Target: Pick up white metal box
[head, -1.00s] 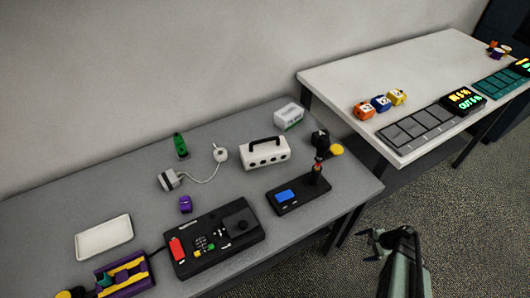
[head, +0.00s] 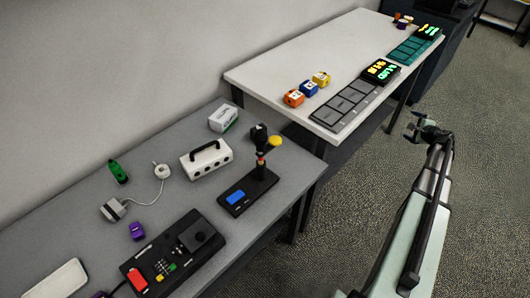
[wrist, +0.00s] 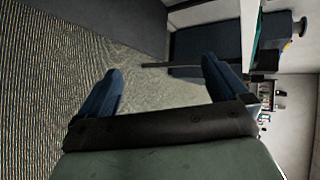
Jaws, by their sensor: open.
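A white box (head: 207,162) with a black handle on top and dark round holes along its front stands upright on the grey table. A smaller white box (head: 223,118) with a green label stands behind it. I cannot tell from looks alone which is metal. My gripper (head: 420,124) is over the carpet, right of both tables and well apart from the boxes. In the wrist view, my gripper (wrist: 162,75) is open, with nothing between its two blue fingers. Neither box can be made out in the wrist view.
The grey table (head: 60,225) also holds a black device with a blue screen (head: 236,198), a black control panel (head: 172,262), a white plug with cable (head: 112,210) and a green item (head: 118,171). The white table (head: 290,65) holds small coloured blocks (head: 308,89). Open carpet (head: 485,150) lies right.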

